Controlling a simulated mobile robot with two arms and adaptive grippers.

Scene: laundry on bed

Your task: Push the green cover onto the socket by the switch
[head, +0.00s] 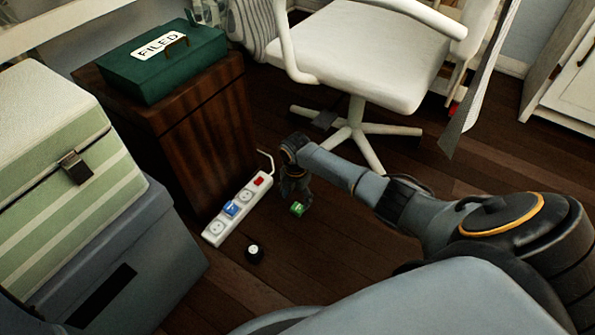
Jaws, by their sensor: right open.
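The white power strip (222,237) lies on the floor beside the wooden cabinet. Its red switch (263,180) is at the far end. The socket by the switch (246,196) shows bare. A blue cover (231,209) sits on the middle socket, and the nearest socket (216,228) is bare. The green cover (298,209) is on or near the floor, right of the strip. My right gripper (296,197) points down just above the green cover and is open; its fingertips are small and dark, so contact is unclear. My left gripper is out of view.
The wooden cabinet (205,140) carries a green box (165,65). Striped and grey boxes (125,260) stand at left. A white swivel chair (355,60) stands behind. Floor around the green cover is clear.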

